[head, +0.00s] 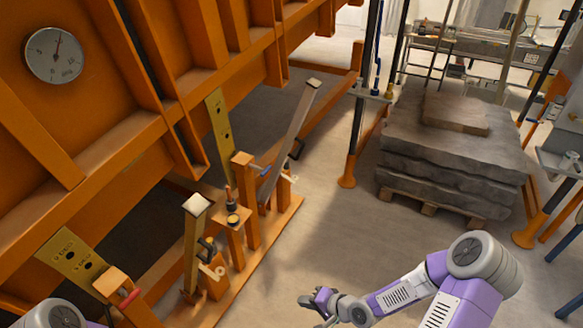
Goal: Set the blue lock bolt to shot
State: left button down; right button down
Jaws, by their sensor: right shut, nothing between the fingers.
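The blue lock bolt (262,170) shows as a small blue grip beside the top of an orange post (244,190), close to a yellow plate with holes (219,130). How far it is slid is too small to tell. My right gripper (312,302) is at the bottom middle over the floor, shut and empty, well to the right of and nearer than the bolt. My left gripper is out of view; only part of my left arm shows at the bottom left corner.
A red bolt grip (130,296) sits on a nearer post beside another yellow plate (72,262). Two upright levers (192,250) (291,140) stand on the orange base rail. A stone stack on a pallet (450,155) stands at right. The floor between is clear.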

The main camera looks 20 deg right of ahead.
aim_at(264, 172)
jog(key=z, duration=0.7)
jog(key=i, duration=2.1)
jog(key=u, duration=0.8)
